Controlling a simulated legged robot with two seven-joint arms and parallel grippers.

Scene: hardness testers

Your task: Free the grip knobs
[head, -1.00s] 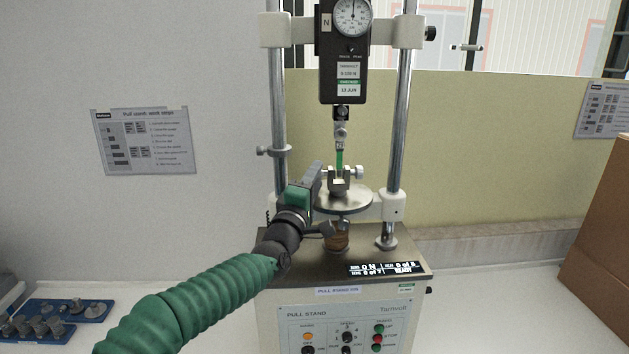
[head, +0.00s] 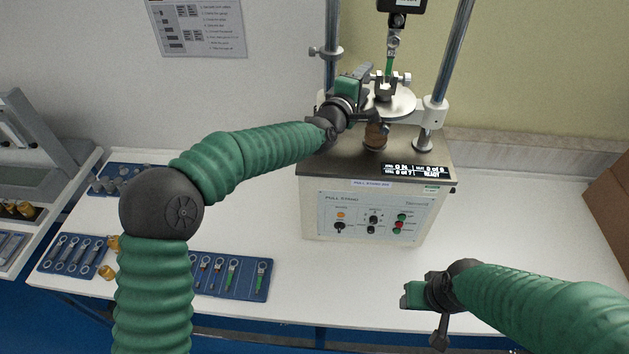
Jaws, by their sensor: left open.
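The pull stand (head: 375,205) stands on the bench with a small lower grip (head: 386,91) on its round plate (head: 403,104). A silvery grip knob (head: 404,78) sticks out on the grip's right side. The left-side knob is largely hidden by my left gripper (head: 364,78), which is open beside the grip. I cannot tell whether it touches the knob. A green strip (head: 389,66) runs upright from the lower grip to the upper grip (head: 394,42). My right gripper (head: 408,296) is low at the right, over the bench's front edge, well away from the stand; its jaws are unclear.
Steel columns (head: 457,45) flank the grips. Blue trays with strips (head: 258,285) and ring-ended pieces (head: 48,262) lie at the front left, partly behind my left arm. A cardboard box (head: 608,215) stands at the right edge. The bench right of the stand is clear.

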